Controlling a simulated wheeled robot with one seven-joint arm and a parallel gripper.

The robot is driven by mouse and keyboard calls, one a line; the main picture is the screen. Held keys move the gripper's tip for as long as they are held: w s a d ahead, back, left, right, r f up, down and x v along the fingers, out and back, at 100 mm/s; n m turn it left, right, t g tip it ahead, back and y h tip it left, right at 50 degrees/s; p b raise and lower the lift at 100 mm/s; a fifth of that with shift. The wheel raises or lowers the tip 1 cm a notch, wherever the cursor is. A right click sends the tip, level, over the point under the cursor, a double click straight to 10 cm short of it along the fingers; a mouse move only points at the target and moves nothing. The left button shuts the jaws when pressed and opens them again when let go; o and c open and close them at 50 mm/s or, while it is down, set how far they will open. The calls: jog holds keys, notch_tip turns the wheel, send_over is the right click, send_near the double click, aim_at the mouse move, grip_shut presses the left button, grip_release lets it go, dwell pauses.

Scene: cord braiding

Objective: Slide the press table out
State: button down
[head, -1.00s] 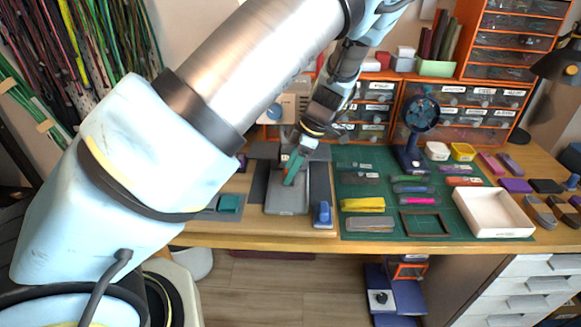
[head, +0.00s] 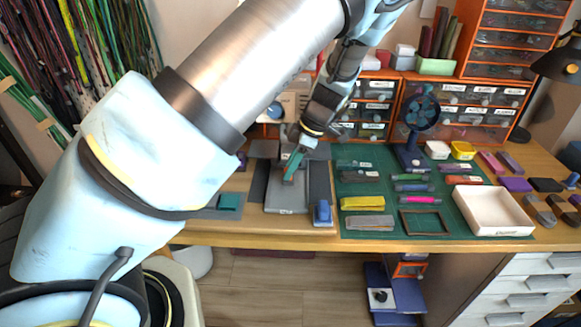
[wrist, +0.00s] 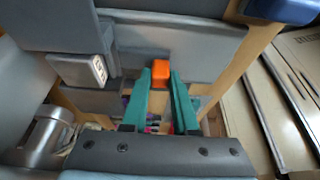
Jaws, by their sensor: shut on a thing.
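The press table (head: 287,200) shows in the head view as a flat grey plate on the bench, its front end towards the bench's front edge. My gripper (head: 291,172) points down over its far part, with teal fingers. In the wrist view my gripper (wrist: 160,80) has its fingertips close around a small orange block (wrist: 161,68), which sits against a grey slab (wrist: 205,48). I take the block for the handle of the press table, but the join is not clear. In the head view the fingers hide the block.
A blue-purple block (head: 322,213) stands right of the plate. A green cutting mat (head: 385,225) with several tools and a white tray (head: 493,210) lie further right. A teal piece on a grey pad (head: 229,202) is at left. The bench's front edge is close.

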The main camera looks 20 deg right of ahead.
jog(key=s+a+p, duration=0.1)
jog(key=s, duration=0.2)
jog(key=s+a+p, duration=0.1)
jog(key=s+a, duration=0.1)
jog(key=s, duration=0.2)
jog(key=s+a+p, duration=0.2)
jog(key=s, duration=0.2)
jog(key=shift+s+r, duration=0.1)
jog(key=shift+s, duration=0.05)
jog(key=shift+s+a, duration=0.25)
jog(key=shift+s, duration=0.1)
jog(key=c, duration=0.7)
grip_release()
jog(key=v, duration=1)
jog(key=shift+r, duration=0.3)
